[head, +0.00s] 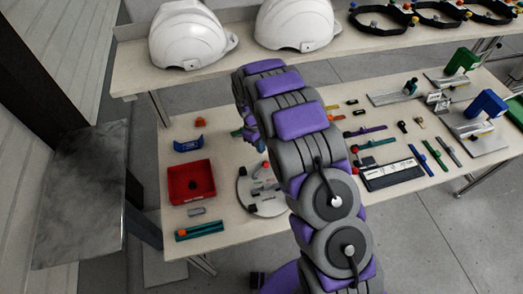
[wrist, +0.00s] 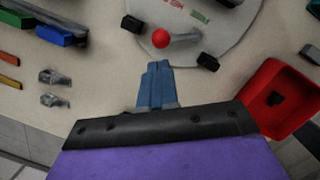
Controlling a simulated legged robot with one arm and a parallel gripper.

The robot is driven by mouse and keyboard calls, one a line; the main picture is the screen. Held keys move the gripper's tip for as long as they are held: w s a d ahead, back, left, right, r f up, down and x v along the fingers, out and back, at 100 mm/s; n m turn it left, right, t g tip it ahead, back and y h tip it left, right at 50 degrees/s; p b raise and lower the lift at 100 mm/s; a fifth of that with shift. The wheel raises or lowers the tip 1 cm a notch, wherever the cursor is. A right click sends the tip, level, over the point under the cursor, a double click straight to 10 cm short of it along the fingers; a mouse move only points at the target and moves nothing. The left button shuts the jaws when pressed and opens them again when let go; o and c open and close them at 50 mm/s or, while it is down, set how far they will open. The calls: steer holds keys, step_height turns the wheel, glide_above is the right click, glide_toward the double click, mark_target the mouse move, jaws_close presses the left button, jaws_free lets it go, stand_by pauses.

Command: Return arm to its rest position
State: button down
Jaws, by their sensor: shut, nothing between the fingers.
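My purple and grey arm reaches from the bottom of the head view up over the workbench (head: 240,220), then bends down toward its top. In the wrist view my gripper (wrist: 158,68) shows as two blue fingers held together, with nothing between them. The fingers point toward a pale round plate (wrist: 205,45), which carries a red ball (wrist: 161,39), a grey rod and black blocks. In the head view the arm's end is partly hidden behind its own links, above and behind the round plate (head: 263,207).
A red tray (head: 175,186) holding a dark piece sits left of the plate. A blue bracket (head: 188,144) and teal bars (head: 200,231) lie near it. Tools and fixtures cover the right side. White helmet shells (head: 187,36) stand on the shelf behind. A metal panel (head: 80,200) stands left.

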steer(key=s+d+r+m, duration=0.2)
steer(key=s+d+r, duration=0.15)
steer(key=r, duration=0.35)
steer(key=s+d+r+m, duration=0.1)
steer(key=s+d+r, duration=0.1)
steer(key=s+r, duration=0.4)
steer(key=s+d+r+m, duration=0.2)
steer(key=s+d+r, duration=0.1)
steer(key=r, duration=0.4)
steer(key=s+d+r+m, duration=0.1)
steer(key=s+d, duration=0.1)
steer(key=s, duration=0.6)
steer(key=s+d+r+m+y+b, duration=0.1)
steer(key=s+d+r+m, duration=0.1)
steer(key=s, duration=0.7)
steer(key=s+d+r+m+b, duration=0.1)
steer(key=s+r+m, duration=0.1)
steer(key=s, duration=0.7)
steer(key=shift+s+d+y, duration=0.2)
steer(key=shift+d+y, duration=0.1)
steer(key=shift+d, duration=0.1)
